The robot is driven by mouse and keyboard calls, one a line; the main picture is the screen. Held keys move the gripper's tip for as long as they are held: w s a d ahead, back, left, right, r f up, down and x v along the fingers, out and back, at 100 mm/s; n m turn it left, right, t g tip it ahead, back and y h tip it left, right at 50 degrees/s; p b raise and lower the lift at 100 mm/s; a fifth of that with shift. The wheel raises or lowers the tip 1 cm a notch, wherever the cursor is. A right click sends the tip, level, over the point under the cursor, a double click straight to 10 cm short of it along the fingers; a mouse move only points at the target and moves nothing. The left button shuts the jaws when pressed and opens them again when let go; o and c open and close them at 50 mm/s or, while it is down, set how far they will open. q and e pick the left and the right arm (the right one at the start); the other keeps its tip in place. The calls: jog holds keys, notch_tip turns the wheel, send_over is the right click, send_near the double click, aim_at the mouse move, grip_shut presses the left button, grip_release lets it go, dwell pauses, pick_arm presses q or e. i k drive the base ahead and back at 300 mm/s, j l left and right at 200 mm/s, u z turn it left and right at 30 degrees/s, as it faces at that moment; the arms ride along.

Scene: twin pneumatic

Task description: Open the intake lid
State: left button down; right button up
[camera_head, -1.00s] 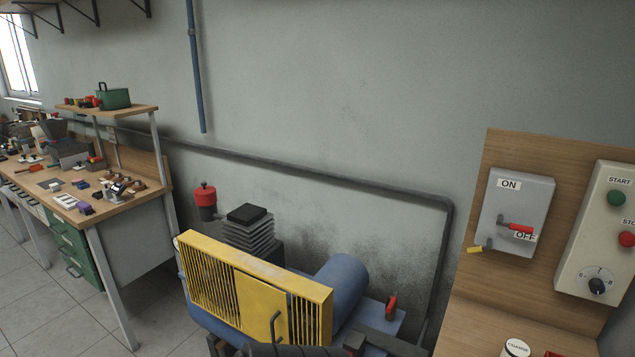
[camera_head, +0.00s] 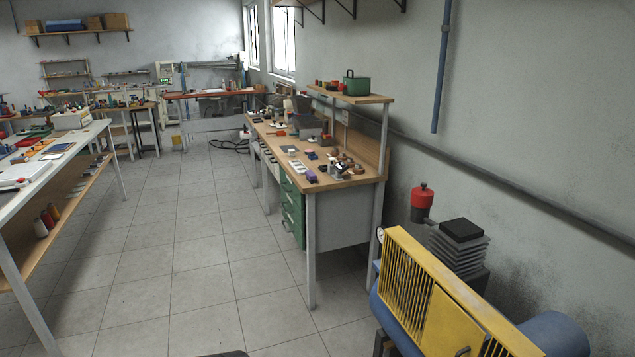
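A compressor stands at the lower right, with a blue tank (camera_head: 555,335) and a yellow slatted guard (camera_head: 440,300). Behind the guard is a finned grey cylinder (camera_head: 458,245) with a flat black top (camera_head: 462,229). Beside it is a red canister with a cap (camera_head: 422,203). I cannot tell which part is the intake lid; no part looks open. Neither of my grippers is in view.
A wooden workbench (camera_head: 340,183) with green drawers (camera_head: 292,208) stands left of the compressor. A white table (camera_head: 45,170) is at the left. The tiled floor (camera_head: 190,270) between them is clear. A pipe (camera_head: 520,190) runs along the right wall.

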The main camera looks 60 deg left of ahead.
aim_at(422, 197)
jog(key=u, duration=1.4)
jog(key=i+j, duration=0.1)
jog(key=j, duration=0.45)
jog(key=i+j, duration=0.1)
jog(key=j, duration=0.4)
jog(key=i+j, duration=0.2)
jog(key=j, duration=0.15)
jog(key=i+j, duration=0.2)
jog(key=j, duration=0.15)
jog(key=i+j, duration=0.2)
jog(key=j, duration=0.15)
jog(key=i+j, duration=0.2)
jog(key=j, duration=0.15)
